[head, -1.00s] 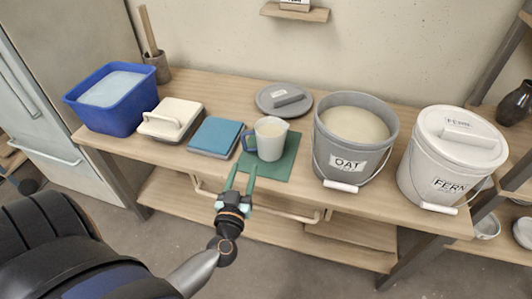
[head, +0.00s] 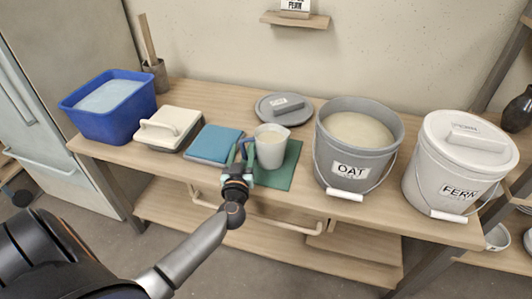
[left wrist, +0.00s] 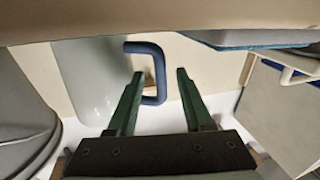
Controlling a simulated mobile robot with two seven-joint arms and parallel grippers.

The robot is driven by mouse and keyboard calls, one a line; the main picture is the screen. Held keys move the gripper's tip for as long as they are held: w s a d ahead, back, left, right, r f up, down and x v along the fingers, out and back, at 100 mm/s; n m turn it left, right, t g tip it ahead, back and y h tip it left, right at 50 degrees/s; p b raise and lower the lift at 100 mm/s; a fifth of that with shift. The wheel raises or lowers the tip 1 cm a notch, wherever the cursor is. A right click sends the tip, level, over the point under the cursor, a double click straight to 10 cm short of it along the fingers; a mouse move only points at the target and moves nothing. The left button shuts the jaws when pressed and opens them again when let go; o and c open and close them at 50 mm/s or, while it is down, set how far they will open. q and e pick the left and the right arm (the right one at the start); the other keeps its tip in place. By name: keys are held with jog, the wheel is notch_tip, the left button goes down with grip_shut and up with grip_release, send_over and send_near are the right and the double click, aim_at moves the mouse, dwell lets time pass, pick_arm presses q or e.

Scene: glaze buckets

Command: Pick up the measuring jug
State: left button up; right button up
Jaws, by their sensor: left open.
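The measuring jug (head: 271,148) is pale grey with a blue handle on its left side. It stands upright on a green mat (head: 282,179) on the table. My left gripper (head: 242,156) is open, its green fingers at the jug's handle side. In the left wrist view the blue handle (left wrist: 159,72) shows between the tips of the open gripper (left wrist: 156,82), and the jug's body (left wrist: 88,75) is to the left. I cannot tell whether a finger touches the handle. My right gripper is in neither view.
Right of the jug stand the OAT bucket (head: 353,178) and the lidded FERN bucket (head: 450,180). A grey lid (head: 268,108) lies behind it.

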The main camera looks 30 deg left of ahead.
pick_arm(q)
jog(key=shift+w+a, duration=0.4)
jog(key=shift+w, duration=0.2)
grip_shut()
dwell(0.9)
jog(key=shift+r, duration=0.15)
